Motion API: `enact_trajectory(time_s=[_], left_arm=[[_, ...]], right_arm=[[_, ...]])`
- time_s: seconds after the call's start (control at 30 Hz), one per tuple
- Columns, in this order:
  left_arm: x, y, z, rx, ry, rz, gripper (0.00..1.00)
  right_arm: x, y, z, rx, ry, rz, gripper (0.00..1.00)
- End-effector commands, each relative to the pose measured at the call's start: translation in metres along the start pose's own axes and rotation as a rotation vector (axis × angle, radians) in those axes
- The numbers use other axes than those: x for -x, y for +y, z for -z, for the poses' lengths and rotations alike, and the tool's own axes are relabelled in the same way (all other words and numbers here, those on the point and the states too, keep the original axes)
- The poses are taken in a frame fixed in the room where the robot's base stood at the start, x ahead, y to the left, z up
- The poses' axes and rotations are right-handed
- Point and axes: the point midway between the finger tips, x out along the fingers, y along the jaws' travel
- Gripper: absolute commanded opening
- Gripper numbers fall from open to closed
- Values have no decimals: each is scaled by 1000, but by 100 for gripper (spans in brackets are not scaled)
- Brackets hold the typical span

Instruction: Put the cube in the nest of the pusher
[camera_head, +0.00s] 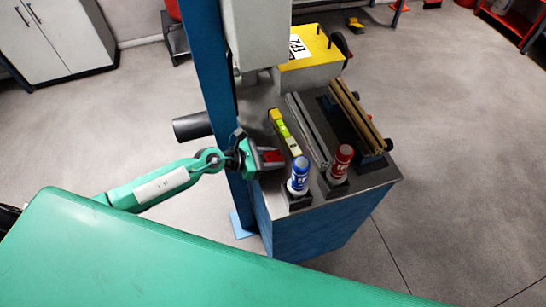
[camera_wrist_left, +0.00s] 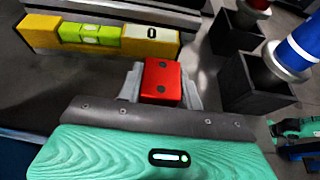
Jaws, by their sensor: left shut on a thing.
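The red cube (camera_wrist_left: 162,80), with dark dots on its faces, sits between the two light grey fingers of my left gripper (camera_wrist_left: 161,88), which is shut on it. In the head view my left gripper (camera_head: 270,157) reaches in from the left over the near left part of the bench top (camera_head: 330,204), with the red cube (camera_head: 273,156) at its tips. I cannot tell whether the cube touches the bench. I cannot make out for sure which part is the pusher or its nest. My right gripper is not in view.
A yellow spirit level (camera_head: 285,132) lies just beyond the cube. A blue-and-white bottle (camera_head: 299,177) and a red one (camera_head: 340,162) stand in dark holders to the right. Grey rails (camera_head: 308,130) run behind. A blue post (camera_head: 212,70) rises beside my left arm.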

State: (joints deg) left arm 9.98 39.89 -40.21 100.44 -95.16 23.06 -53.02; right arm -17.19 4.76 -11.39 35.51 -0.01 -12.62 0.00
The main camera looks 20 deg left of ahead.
Motion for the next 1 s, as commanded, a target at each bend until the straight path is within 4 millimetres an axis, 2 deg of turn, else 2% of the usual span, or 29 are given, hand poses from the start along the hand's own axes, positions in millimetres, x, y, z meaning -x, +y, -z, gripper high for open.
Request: enact_trajectory(time_s=[0.17,0.2,0.3,0.7,0.87,1.0], left_arm=[[-1,0,3,0,-1,0,7],[-1,0,3,0,0,0,40],[-1,0,2,0,0,0,58],[2,0,0,0,1,0,58],[22,0,3,0,3,0,58],[47,0,4,0,3,0,58]], right_arm=[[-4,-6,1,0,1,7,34],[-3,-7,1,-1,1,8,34],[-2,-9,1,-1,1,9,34],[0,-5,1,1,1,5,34],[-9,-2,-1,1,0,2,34],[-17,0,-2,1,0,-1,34]])
